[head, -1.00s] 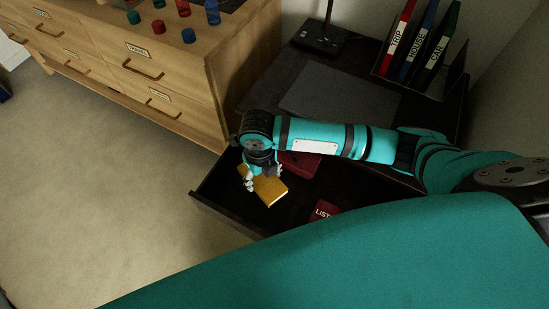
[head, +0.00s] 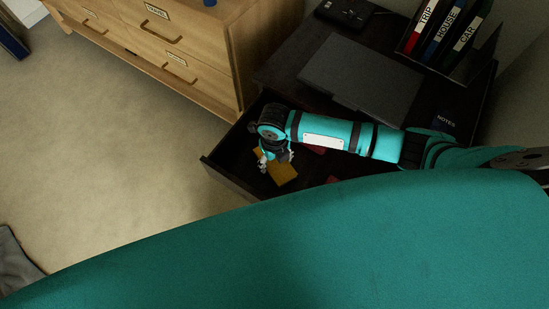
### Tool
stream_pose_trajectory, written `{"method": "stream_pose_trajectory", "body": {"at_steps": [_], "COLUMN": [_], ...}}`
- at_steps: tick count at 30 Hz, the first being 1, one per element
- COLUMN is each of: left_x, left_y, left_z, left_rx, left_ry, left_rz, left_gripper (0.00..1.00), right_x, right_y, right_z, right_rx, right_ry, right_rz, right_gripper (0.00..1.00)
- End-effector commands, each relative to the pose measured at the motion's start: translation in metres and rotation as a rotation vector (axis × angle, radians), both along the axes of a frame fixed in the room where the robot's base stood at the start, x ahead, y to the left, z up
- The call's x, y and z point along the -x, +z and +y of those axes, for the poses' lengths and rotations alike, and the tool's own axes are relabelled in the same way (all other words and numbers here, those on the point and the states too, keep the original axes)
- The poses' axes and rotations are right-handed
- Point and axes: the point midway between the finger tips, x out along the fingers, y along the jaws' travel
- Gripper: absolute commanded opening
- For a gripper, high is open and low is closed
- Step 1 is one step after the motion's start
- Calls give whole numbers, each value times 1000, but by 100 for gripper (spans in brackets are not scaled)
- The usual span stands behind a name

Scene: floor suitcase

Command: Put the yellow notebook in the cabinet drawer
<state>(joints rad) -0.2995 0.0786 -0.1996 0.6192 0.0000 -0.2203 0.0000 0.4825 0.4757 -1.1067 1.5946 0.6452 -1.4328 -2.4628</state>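The yellow notebook (head: 284,174) lies in the pulled-out dark drawer (head: 224,174) of the black desk, in the middle of the head view. My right gripper (head: 276,160) is over the notebook's far end, pointing down. Its fingers are spread, one at each side of the notebook; whether they touch it is too small to tell. The wrist hides part of the notebook. My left gripper is not in view.
A wooden cabinet (head: 200,58) with shut, labelled drawers stands at upper left. Dark reddish items lie partly hidden in the dark drawer. A grey pad (head: 362,76) and labelled binders (head: 447,30) are on the desk.

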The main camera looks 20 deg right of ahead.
Motion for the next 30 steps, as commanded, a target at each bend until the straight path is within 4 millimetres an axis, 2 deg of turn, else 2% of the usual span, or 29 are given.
{"method": "stream_pose_trajectory", "body": {"at_steps": [1, 5, 13, 17, 30], "left_x": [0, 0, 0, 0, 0], "left_y": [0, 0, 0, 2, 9], "left_z": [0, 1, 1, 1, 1], "left_rx": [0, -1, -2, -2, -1], "left_ry": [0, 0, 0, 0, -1], "left_rz": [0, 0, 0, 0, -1], "left_gripper": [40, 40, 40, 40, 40], "right_x": [0, 0, 0, -1, -1], "right_y": [0, 0, 1, 10, 98], "right_z": [0, 0, 0, 0, 0], "right_rx": [0, 0, 0, 0, -1], "right_ry": [0, 0, 0, 0, 2], "right_rz": [0, 0, 0, -1, -3], "right_gripper": [68, 85, 85, 85, 85]}}
